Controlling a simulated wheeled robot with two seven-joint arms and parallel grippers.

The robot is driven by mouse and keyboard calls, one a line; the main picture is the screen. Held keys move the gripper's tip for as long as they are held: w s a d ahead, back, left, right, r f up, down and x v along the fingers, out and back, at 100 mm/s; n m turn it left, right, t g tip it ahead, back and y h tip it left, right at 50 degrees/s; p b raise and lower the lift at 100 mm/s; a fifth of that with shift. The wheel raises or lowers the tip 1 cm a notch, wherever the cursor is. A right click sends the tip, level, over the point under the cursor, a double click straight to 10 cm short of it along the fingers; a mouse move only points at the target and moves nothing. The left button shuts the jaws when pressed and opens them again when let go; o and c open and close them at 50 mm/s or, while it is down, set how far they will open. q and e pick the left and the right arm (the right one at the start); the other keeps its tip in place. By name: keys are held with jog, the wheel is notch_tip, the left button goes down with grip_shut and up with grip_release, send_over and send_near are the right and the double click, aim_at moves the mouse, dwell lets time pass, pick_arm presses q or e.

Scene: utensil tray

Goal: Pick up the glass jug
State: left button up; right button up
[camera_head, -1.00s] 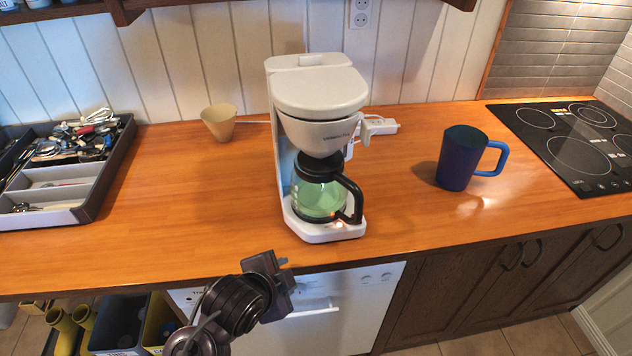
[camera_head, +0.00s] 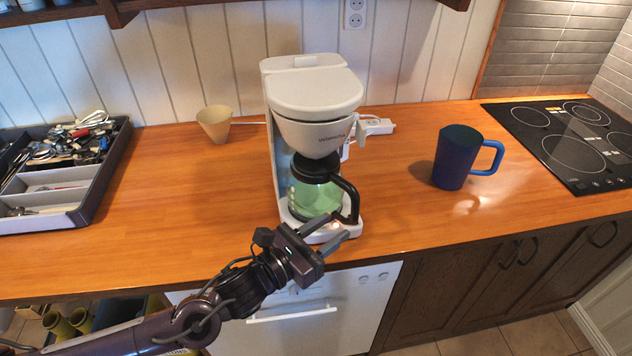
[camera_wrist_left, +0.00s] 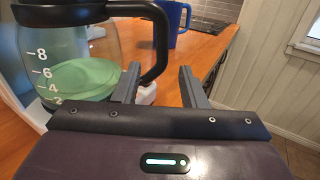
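The glass jug (camera_head: 314,199), with a black lid and black handle, stands upright on the base of the white coffee maker (camera_head: 316,92). Its handle (camera_head: 350,196) points to the front right. My left gripper (camera_head: 334,232) is open and empty, just in front of the jug, level with the lower handle. In the left wrist view the jug (camera_wrist_left: 72,62) is at the left, with white number marks. Its handle curves down near the left finger of my open gripper (camera_wrist_left: 158,88); I cannot tell whether they touch. My right gripper is out of view.
A blue mug (camera_head: 456,158) stands to the right, before the black hob (camera_head: 568,140). A beige cone cup (camera_head: 215,124) stands behind left. A utensil tray (camera_head: 98,188) is at the far left. The counter between tray and coffee maker is clear.

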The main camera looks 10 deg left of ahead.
aim_at(351, 216)
pick_arm(q)
jog(key=p+x, duration=0.3)
jog(key=x, duration=0.3)
jog(key=shift+w+d+r, duration=0.15)
jog(key=shift+d, duration=0.1)
jog(key=shift+w+d, duration=0.25)
jog(key=shift+w, duration=0.05)
grip_shut()
jog(key=shift+a, duration=0.1)
